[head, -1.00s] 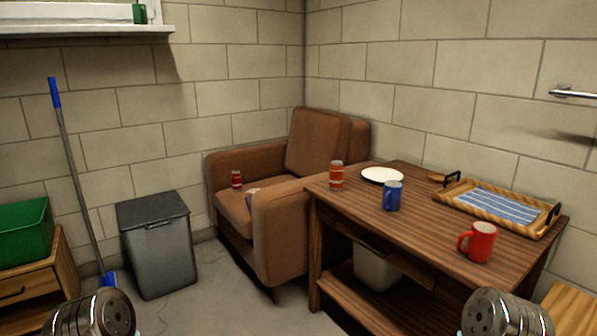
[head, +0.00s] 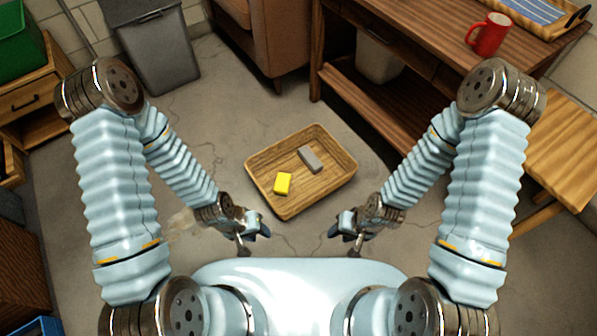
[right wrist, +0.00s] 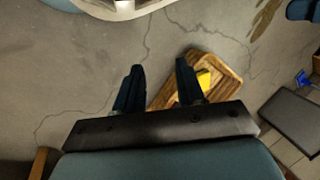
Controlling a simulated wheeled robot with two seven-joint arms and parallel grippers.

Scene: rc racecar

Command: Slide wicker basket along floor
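The wicker basket (head: 305,189), a shallow tan tray with a raised rim, sits on the concrete floor in front of me, slightly rotated. It holds a yellow block (head: 283,183) and a grey block (head: 310,159). My left gripper (head: 253,241) is open and empty, nearer to me than the basket's left end. My right gripper (head: 345,241) is open and empty, nearer to me than the basket's right end. Both look apart from the basket. In the right wrist view the two fingers (right wrist: 159,84) are spread, and part of the basket (right wrist: 228,68) shows beyond them, partly hidden.
A wooden table (head: 440,55) with a red mug (head: 488,35) stands at the back right, a wooden stool (head: 570,150) at right. A grey bin (head: 155,50) and brown armchair (head: 265,35) stand behind. Bare floor (head: 215,115) surrounds the basket.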

